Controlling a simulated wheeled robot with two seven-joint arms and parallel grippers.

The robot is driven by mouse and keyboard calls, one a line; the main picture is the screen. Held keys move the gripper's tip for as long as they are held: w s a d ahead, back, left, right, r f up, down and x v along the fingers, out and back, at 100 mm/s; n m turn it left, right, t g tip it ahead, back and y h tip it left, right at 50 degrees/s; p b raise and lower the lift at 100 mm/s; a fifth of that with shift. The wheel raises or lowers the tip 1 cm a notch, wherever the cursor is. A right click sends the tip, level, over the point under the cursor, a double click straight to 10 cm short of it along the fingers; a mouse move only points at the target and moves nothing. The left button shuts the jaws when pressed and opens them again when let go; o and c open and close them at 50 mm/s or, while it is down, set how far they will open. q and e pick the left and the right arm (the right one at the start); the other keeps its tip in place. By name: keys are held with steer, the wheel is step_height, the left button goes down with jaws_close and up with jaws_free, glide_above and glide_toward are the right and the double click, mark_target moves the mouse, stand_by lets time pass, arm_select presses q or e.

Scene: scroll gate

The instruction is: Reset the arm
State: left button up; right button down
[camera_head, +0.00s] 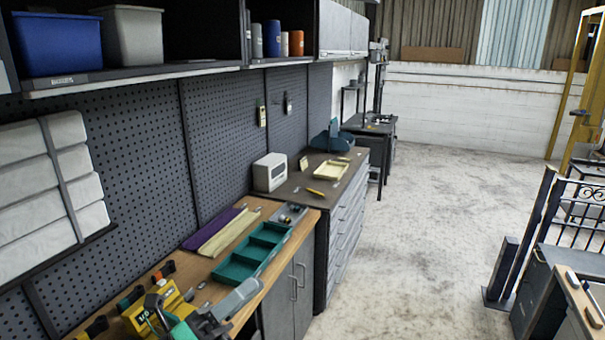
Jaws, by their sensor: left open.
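My left gripper (208,321) shows low in the head view, at the front edge of the wooden workbench (262,212). It is grey and partly cut off by the bottom edge of the picture. It is open, and I see nothing held in it. Crowded tools around it make its exact outline hard to read. My right gripper is not in view.
Yellow tools (150,306) lie close to my left gripper. A green divided tray (252,250) sits just beyond it. A grey drawer cabinet (342,235) stands farther back. A shelf (170,77) overhangs the bench. The concrete floor (430,230) in the middle is clear.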

arm_select(q)
steer(key=w+a+f+n+t+y, duration=0.2)
steer(key=a+f+n+t+y, duration=0.25)
steer(key=n+y, duration=0.5)
steer(key=w+a+f+n+t+y, duration=0.1)
steer(key=a+f+n+t+y, duration=0.3)
steer(key=n+y, duration=0.55)
steer(key=s+a+f+n+g+y, duration=0.1)
steer(key=s+a+f+n+g, duration=0.15)
steer(key=f+n, duration=0.3)
steer(key=s+a+f+n+g+y, duration=0.1)
steer(key=s+a+f+n+g, duration=0.15)
steer(key=f+n+g, duration=0.35)
steer(key=s+f+n+g, duration=0.5)
steer(key=s+f+g, duration=0.4)
steer(key=s+f, duration=0.8)
step_height(320, 180, down, 35)
steer(key=s+g+b, duration=0.2)
steer(key=b, duration=0.4)
steer(key=s+a+f+b, duration=0.2)
steer(key=s+f, duration=0.7)
steer(key=f, duration=0.3)
steer(key=s+a+f+b, duration=0.2)
steer(key=s+f, duration=0.8)
steer(key=f, duration=0.2)
steer(key=shift+s+m+g+h, duration=0.2)
steer(key=shift+m+g+h, duration=0.1)
steer(key=shift+m+g, duration=0.1)
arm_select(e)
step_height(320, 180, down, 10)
